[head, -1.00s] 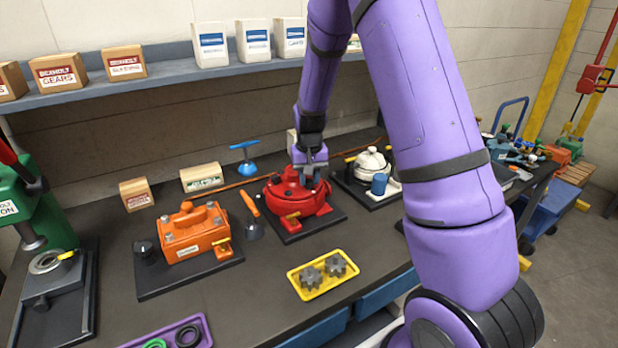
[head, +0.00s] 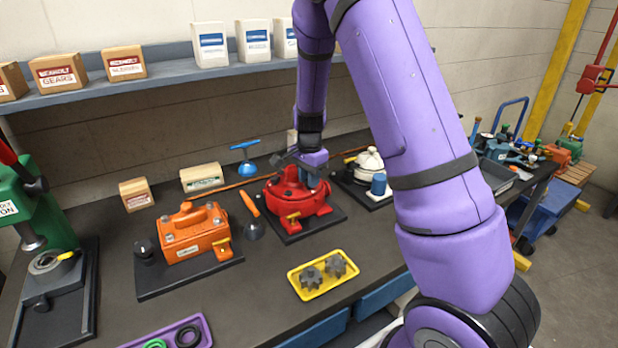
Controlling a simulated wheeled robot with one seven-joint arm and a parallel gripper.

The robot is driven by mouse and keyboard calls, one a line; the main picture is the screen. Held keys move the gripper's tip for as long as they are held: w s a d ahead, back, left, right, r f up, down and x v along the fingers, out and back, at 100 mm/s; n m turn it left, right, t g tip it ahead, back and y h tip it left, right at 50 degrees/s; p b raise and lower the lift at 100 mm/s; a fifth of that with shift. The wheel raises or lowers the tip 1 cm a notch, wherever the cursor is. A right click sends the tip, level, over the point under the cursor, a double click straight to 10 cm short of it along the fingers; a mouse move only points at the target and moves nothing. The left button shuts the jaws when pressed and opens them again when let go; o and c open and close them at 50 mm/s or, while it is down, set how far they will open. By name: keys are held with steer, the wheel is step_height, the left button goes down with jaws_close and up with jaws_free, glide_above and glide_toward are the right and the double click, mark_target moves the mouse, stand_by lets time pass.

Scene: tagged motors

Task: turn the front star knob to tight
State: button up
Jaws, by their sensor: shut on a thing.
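The red round motor (head: 286,208) sits on a dark base plate on the bench, with a yellow tag (head: 293,216) on its front side. My gripper (head: 311,181) points down at the right part of the motor's top. It is shut on a small part there, which looks to be the star knob. The fingers hide that knob, so its shape and turn angle cannot be told.
The orange motor (head: 187,238) and an orange-handled tool (head: 252,212) stand left of the red motor. A white motor (head: 369,160) with a blue cylinder is close on the right. A yellow tray (head: 305,289) with two gears lies in front. A blue T-handle (head: 244,158) stands behind.

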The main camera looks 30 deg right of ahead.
steer(key=m, duration=0.5)
steer(key=shift+w+r+m, duration=0.1)
steer(key=shift+m, duration=2.5)
steer(key=o, duration=0.7)
steer(key=shift+c, duration=0.2)
step_height(320, 180, up, 11)
